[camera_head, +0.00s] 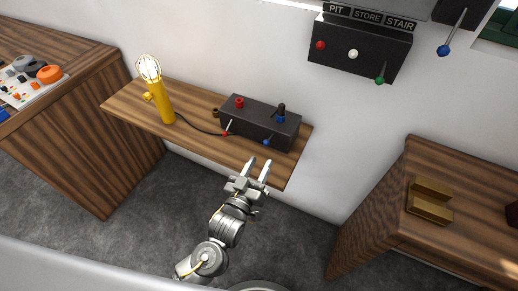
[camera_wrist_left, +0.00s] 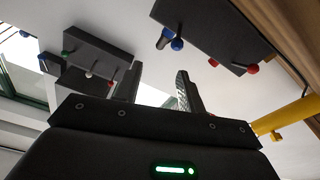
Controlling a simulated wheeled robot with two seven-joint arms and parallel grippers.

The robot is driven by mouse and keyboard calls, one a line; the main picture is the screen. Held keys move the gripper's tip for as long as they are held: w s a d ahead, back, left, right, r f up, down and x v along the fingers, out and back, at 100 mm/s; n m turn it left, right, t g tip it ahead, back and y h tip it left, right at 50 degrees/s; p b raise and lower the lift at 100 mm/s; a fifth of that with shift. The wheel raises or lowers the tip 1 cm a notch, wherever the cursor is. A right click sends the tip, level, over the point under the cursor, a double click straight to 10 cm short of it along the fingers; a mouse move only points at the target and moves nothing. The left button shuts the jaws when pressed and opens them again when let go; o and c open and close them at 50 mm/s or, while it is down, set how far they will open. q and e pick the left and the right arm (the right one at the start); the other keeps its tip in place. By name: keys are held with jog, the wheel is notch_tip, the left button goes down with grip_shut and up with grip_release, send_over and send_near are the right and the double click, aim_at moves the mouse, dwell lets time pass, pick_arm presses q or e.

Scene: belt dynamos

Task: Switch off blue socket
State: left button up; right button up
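A black socket box (camera_head: 258,122) lies on the wooden wall shelf (camera_head: 123,105). Its left end has a red socket (camera_head: 239,102) on top and a red-tipped lever (camera_head: 226,131) in front. Its right end has a blue socket (camera_head: 281,118) with a black piece standing in it, and a blue-tipped lever (camera_head: 267,141) in front. The box (camera_wrist_left: 213,35) also shows in the left wrist view, with blue parts (camera_wrist_left: 177,43) near the fingers. My left gripper (camera_head: 259,164) is open and empty, just in front of the blue lever, apparently apart from it. My right gripper is not in view.
A lit yellow lamp (camera_head: 164,100) stands on the shelf's left, its dark cable running to the box. A wall panel (camera_head: 359,48) with red, white and green knobs hangs above right. Wooden cabinets stand left (camera_head: 95,140) and right (camera_head: 390,205).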

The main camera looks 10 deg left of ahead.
aim_at(266, 145)
pick_arm(q)
jog(key=w+y+p, duration=0.1)
jog(key=w, duration=0.2)
jog(key=w+y+p, duration=0.2)
jog(key=w, duration=0.1)
jog(key=w+d+f+y+p, duration=0.1)
jog(key=w+p, duration=0.1)
jog(key=w, duration=0.2)
jog(key=shift+m+g+y, duration=0.3)
jog(key=shift+m+y, duration=0.1)
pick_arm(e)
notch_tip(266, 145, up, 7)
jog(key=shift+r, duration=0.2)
